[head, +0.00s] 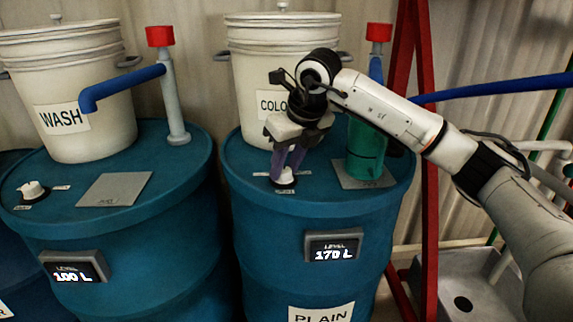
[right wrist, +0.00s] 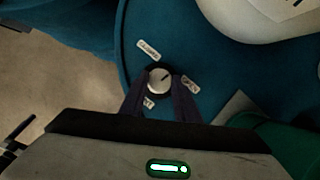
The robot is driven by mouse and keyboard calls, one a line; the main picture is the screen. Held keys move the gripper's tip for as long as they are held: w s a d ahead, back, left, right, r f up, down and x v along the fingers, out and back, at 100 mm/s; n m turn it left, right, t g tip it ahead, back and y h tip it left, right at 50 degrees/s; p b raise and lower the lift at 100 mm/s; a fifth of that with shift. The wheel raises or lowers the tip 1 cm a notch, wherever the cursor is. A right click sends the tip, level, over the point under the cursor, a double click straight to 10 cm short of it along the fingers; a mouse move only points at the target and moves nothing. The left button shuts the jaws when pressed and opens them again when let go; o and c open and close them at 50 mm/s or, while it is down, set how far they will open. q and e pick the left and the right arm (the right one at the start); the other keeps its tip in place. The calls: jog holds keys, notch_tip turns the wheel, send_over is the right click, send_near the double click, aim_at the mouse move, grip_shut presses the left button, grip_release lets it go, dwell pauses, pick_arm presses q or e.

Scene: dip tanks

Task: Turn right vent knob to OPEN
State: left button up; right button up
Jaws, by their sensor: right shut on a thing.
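The right vent knob (head: 284,180) is a small white knob on a dark base, on top of the right blue drum (head: 240,160). In the right wrist view the knob (right wrist: 158,78) has a dark pointer line that appears to aim up and right, between the label that looks like CLOSED (right wrist: 148,50) and the one that looks like OPEN (right wrist: 190,86). My right gripper (head: 285,173) points down from above, its purple fingers shut on the knob's two sides. They hide part of it in the head view. My left gripper is not in view.
A white COLO... bucket (head: 250,70) stands behind the knob; a green container (head: 367,150) stands right of it. The left drum (head: 190,190) bears a WASH bucket (head: 100,90), a blue-spouted pipe (head: 172,100) and another white knob (head: 32,190). A red frame (head: 428,200) stands at right.

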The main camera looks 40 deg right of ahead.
jog(key=m+h, duration=0.1)
jog(key=m, duration=0.2)
jog(key=m+h, duration=0.1)
jog(key=m, duration=0.2)
jog(key=shift+w+a+r+g, duration=0.1)
jog(key=shift+a+g, duration=0.1)
jog(key=shift+g, duration=0.1)
jog(key=shift+m, duration=0.3)
jog(key=o, duration=1)
jog(key=shift+o, duration=0.2)
jog(key=v, duration=1)
jog(key=shift+a, duration=0.2)
jog(key=shift+r, duration=0.1)
